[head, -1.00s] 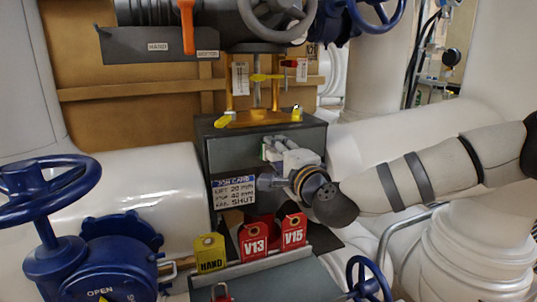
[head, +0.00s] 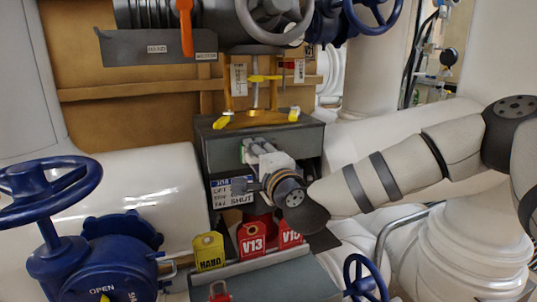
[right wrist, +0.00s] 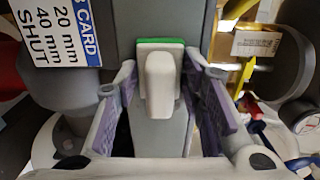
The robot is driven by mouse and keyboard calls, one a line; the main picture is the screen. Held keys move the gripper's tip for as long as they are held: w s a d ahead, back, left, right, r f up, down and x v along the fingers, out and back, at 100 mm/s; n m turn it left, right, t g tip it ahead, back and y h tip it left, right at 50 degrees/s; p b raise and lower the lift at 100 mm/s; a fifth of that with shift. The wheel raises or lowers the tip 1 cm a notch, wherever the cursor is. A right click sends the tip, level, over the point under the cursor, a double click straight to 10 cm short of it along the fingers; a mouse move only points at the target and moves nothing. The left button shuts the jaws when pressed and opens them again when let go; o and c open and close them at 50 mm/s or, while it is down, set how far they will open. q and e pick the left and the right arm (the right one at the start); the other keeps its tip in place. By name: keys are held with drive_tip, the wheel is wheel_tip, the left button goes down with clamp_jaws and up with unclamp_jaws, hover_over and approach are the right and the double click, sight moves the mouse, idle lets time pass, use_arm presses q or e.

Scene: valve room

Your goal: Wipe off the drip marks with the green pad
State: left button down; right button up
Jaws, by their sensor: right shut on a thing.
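The green pad (right wrist: 162,41) shows as a thin green strip under a white handle (right wrist: 158,85) in the right wrist view. My right gripper (right wrist: 160,75) is shut on the handle, with a purple-lined finger on each side. In the head view the pad (head: 243,152) is a small green edge close against the front of the grey box (head: 222,153). I cannot tell whether it touches. I can make out no drip marks; the gripper and pad hide part of the box front. My left gripper is not in view.
A job card (head: 222,186) is on the box front, partly covered by my gripper. Red V13 (head: 252,243), V15 (head: 289,236) and yellow HAND (head: 209,252) tags stand below. A yellow valve yoke (head: 256,115) is above; a blue handwheel (head: 45,190) is left.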

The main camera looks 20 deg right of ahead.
sight(278, 145)
drive_tip(key=shift+a, duration=0.5)
drive_tip(key=shift+r, duration=0.3)
drive_tip(key=d+p, duration=0.1)
drive_tip(key=d, duration=0.6)
drive_tip(key=shift+w+d, duration=0.2)
drive_tip(key=shift+d, duration=0.15)
drive_tip(key=shift+s, duration=0.1)
drive_tip(key=shift+a+f, duration=0.1)
drive_tip(key=shift+a, duration=3.8)
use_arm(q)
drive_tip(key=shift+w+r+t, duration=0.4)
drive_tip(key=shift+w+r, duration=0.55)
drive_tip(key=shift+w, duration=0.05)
